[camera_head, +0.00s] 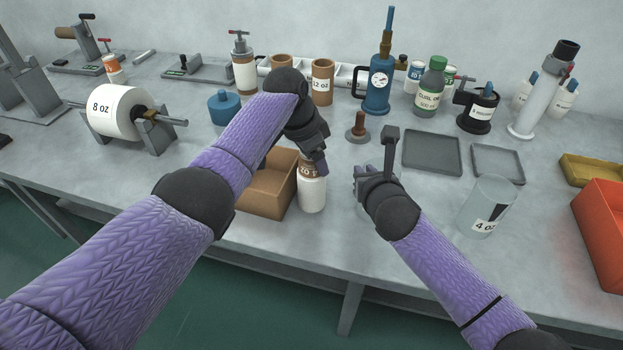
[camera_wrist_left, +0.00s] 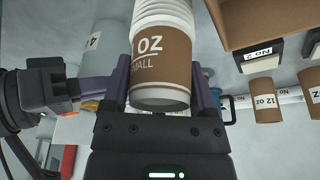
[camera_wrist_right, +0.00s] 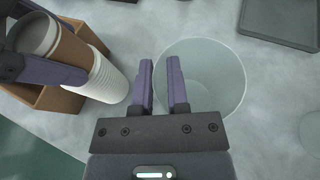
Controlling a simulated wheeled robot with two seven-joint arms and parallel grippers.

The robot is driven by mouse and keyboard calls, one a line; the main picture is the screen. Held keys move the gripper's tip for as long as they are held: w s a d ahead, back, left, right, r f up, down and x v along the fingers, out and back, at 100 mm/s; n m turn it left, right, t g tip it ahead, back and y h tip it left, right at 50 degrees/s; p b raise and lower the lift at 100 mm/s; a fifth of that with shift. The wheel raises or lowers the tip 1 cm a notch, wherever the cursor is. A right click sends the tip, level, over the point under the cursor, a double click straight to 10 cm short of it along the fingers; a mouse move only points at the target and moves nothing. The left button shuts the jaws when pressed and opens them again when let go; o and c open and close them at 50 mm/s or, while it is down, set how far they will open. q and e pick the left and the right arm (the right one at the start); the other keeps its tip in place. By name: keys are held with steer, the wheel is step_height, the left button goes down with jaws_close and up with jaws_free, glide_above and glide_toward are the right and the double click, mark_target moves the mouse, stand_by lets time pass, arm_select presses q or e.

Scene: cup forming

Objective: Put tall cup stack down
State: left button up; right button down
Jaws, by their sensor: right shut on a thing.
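The tall cup stack (camera_head: 312,192) stands upside down on the table beside the brown box, white rims below and a brown-labelled cup on top. It also shows in the left wrist view (camera_wrist_left: 160,65) and right wrist view (camera_wrist_right: 105,82). My left gripper (camera_head: 318,165) has its fingers (camera_wrist_left: 163,95) on either side of the top cup, with only slight gaps; it looks open. My right gripper (camera_head: 368,180) is shut on the near wall of a clear container (camera_wrist_right: 215,60), which its hand mostly hides in the head view.
The brown open box (camera_head: 262,192) stands just left of the stack. A clear 4 oz cup (camera_head: 487,208) stands at right, near an orange bin (camera_head: 603,225). Grey trays (camera_head: 431,153) lie behind. Tools and bottles line the back; the table's front edge is close.

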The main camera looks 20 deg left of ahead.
arm_select(q)
jaws_close()
